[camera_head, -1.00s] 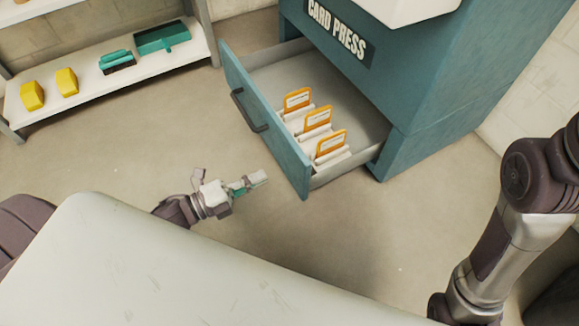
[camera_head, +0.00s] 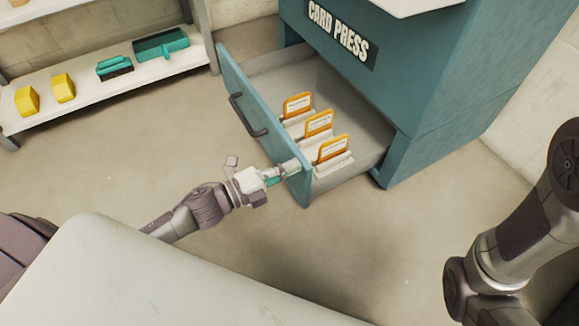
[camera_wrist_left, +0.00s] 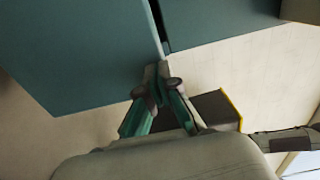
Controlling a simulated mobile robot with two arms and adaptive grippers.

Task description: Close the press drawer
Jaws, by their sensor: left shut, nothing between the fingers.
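The teal press drawer (camera_head: 243,112) stands open below the cabinet marked CARD PRESS (camera_head: 420,75). A dark bar handle (camera_head: 247,115) is on its front. Inside, several orange-framed cards (camera_head: 318,123) stand in white holders. My left gripper (camera_head: 293,166) is shut and empty at the near right end of the drawer front. In the left wrist view its closed fingertips (camera_wrist_left: 160,72) meet the edge of a teal panel (camera_wrist_left: 85,50); whether they press on it I cannot tell. My right arm is at the right edge of the head view; its gripper is out of frame.
A shelf (camera_head: 110,88) at the upper left holds yellow blocks (camera_head: 45,94), a teal brush (camera_head: 114,67) and a teal dustpan (camera_head: 161,44). The floor (camera_head: 130,165) in front of the drawer is clear.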

